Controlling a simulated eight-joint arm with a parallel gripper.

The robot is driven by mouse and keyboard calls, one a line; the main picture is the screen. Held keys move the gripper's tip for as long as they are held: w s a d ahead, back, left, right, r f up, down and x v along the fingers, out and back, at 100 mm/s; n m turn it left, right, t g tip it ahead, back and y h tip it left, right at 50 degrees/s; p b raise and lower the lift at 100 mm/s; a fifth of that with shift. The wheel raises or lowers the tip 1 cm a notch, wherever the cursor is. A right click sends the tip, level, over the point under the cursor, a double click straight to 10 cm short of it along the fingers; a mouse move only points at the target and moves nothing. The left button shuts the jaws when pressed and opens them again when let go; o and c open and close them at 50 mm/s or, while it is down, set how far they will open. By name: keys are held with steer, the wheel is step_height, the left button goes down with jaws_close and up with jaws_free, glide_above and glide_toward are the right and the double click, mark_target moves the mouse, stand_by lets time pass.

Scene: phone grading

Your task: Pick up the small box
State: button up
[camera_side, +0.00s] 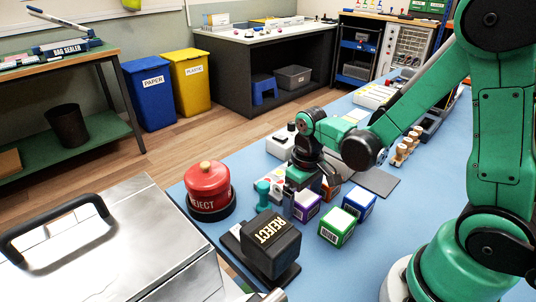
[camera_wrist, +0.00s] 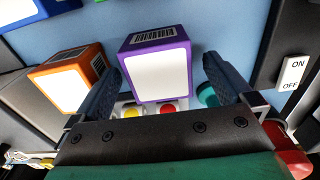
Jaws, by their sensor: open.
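Several small boxes stand together on the blue table. A purple-edged box (camera_side: 305,206) with a white top is just below my gripper (camera_side: 308,183) in the side view. A green box (camera_side: 337,228), a blue box (camera_side: 360,203) and an orange box (camera_side: 331,190) are near it. In the wrist view my gripper (camera_wrist: 162,72) is open, with one finger on each side of the purple box (camera_wrist: 157,72). I cannot tell whether the fingers touch it. The orange box (camera_wrist: 72,80) is left of the left finger. My gripper partly hides the orange box in the side view.
A black REJECT block (camera_side: 270,246) stands on a dark base at the front. A metal case (camera_side: 110,250) fills the front left.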

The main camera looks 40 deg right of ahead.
steer(key=shift+f, duration=0.65)
steer(key=shift+c, duration=0.2)
steer(key=c, duration=1.3)
steer(key=shift+r, duration=0.15)
step_height(320, 180, up, 19)
glide_toward(303, 196)
steer(key=s+a, duration=0.4)
steer(key=shift+s+a+f, duration=0.1)
steer(key=shift+s+f, duration=0.05)
steer(key=shift+f, duration=1.15)
steer(key=shift+s+f, duration=0.1)
steer(key=shift+f, duration=1.2)
